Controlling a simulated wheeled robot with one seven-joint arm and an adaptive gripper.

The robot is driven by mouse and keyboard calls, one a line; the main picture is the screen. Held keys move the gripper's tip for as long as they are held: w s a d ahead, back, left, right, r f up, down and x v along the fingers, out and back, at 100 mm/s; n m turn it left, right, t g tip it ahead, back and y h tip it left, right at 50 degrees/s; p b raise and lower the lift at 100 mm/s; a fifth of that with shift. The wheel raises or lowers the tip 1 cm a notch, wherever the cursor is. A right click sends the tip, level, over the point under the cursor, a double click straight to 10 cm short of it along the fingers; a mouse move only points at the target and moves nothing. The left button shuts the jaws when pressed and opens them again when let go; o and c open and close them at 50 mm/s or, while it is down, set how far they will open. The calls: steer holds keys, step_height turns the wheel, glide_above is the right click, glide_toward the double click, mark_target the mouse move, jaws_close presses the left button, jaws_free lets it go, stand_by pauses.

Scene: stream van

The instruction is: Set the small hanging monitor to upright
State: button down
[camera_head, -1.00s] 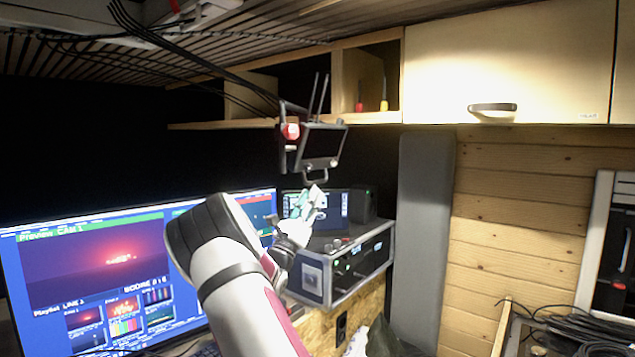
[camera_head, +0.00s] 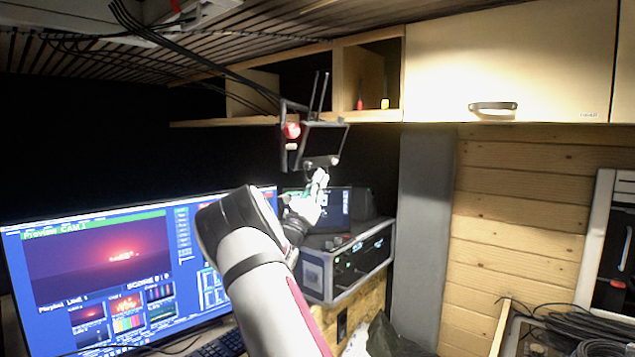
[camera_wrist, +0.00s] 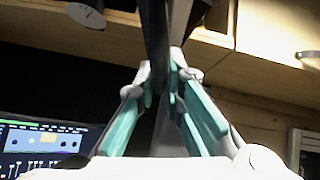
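The small hanging monitor (camera_head: 320,142) hangs tilted from a dark bracket below the shelf. My gripper (camera_head: 319,180) reaches up from below to that handle. In the wrist view, the teal-padded fingers (camera_wrist: 162,84) come close together on both sides of a dark upright part of the monitor (camera_wrist: 156,40) and seem closed on it. The exact contact is hard to see in the dark.
A large screen (camera_head: 110,265) stands at the left. A rack case (camera_head: 355,262) with a small display sits below my gripper. A wooden shelf (camera_head: 340,75) and a cabinet (camera_head: 510,60) are above and to the right. Cables hang from the ceiling.

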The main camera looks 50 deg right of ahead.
steer(key=s+p, duration=0.1)
steer(key=s, duration=0.1)
steer(key=s+p, duration=0.1)
steer(key=p, duration=0.1)
steer(key=shift+s+r, duration=0.2)
steer(key=shift+s, duration=0.2)
steer(key=c, duration=1.7)
jaws_free()
steer(key=v, duration=1.2)
